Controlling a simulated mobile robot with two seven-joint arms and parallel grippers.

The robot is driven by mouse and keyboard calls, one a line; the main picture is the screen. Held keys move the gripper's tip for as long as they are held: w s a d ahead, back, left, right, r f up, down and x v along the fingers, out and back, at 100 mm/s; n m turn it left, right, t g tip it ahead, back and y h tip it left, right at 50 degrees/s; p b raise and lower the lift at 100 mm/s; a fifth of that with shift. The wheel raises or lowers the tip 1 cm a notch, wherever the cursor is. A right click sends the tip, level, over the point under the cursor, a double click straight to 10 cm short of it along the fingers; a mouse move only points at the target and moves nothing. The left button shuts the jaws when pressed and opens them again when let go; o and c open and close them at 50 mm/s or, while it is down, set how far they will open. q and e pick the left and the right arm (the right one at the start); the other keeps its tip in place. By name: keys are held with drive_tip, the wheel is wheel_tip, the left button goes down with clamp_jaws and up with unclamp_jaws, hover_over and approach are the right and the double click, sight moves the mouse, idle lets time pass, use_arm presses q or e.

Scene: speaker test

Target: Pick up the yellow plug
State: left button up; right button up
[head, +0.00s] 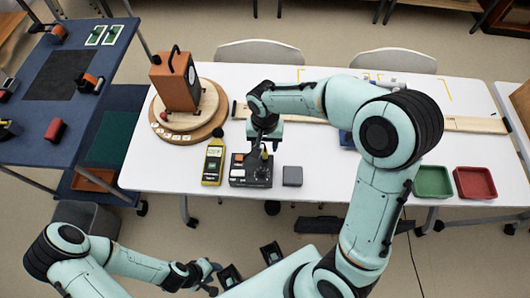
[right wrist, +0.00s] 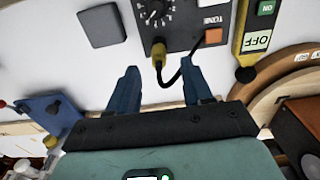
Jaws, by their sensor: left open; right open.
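The yellow plug (right wrist: 158,54) sits in the face of a black control box (right wrist: 185,22) in the right wrist view, with a black cable curving from it. My right gripper (right wrist: 162,84) is open, its two blue fingers apart on either side of the plug's line and short of it, with nothing between them. In the head view the right gripper (head: 264,146) hangs over the back edge of the black box (head: 250,172), and the plug is small and partly hidden there. My left gripper (head: 212,277) is open and empty, low in front of the table.
A yellow meter (head: 213,163) stands just left of the box and a dark grey block (head: 292,176) just right. A wooden speaker (head: 175,82) stands on a round turntable behind left. Green (head: 433,182) and red (head: 474,183) trays lie at the right. The white table (head: 330,182) is bare between.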

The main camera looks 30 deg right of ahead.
sight(265, 150)
wheel_tip(265, 150, down, 4)
drive_tip(key=shift+s+f, duration=0.15)
drive_tip(key=shift+f, duration=0.1)
clamp_jaws()
drive_tip(key=shift+r, duration=0.15)
